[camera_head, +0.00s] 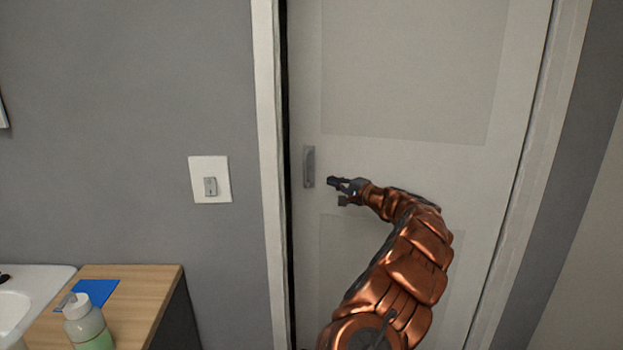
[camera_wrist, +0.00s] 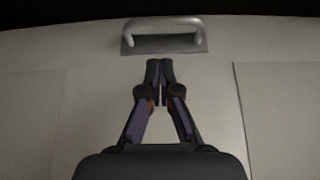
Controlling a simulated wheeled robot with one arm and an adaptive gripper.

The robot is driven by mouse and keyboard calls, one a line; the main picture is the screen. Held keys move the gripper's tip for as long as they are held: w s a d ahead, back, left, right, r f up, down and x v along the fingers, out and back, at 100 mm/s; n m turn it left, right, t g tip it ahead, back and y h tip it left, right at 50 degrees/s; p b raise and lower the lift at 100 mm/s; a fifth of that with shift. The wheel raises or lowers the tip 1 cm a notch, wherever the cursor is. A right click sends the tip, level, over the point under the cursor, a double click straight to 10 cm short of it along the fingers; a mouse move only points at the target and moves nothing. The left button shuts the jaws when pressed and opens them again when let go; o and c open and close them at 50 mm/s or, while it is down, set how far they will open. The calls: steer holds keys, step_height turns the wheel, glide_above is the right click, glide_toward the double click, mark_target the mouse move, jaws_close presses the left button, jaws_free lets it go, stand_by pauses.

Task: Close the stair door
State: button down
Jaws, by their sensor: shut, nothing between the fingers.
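The stair door (camera_head: 400,80) is a pale grey panelled door in a white frame. A narrow dark gap runs down its left edge beside the frame, so I cannot tell that it is fully closed. Its grey pull handle (camera_head: 309,167) sits near the left edge. In the wrist view the handle (camera_wrist: 165,38) is a raised bar on a plate, just beyond my fingertips. My gripper (camera_head: 338,190) is just right of the handle in the head view, apart from it. In the wrist view my gripper (camera_wrist: 159,68) has its fingertips together, empty.
A light switch (camera_head: 210,180) is on the grey wall left of the door frame. At the lower left a wooden counter (camera_head: 140,285) holds a soap bottle (camera_head: 86,325) and a blue card (camera_head: 96,292), beside a white sink (camera_head: 30,285).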

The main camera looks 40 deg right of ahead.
mark_target(312, 174)
steer(key=shift+w+a+p, duration=0.2)
steer(key=shift+w+p, duration=0.4)
steer(key=shift+w, duration=1.85)
steer(key=shift+w+a+p, duration=0.15)
steer(key=shift+w+p, duration=0.45)
steer(key=shift+w, duration=1.85)
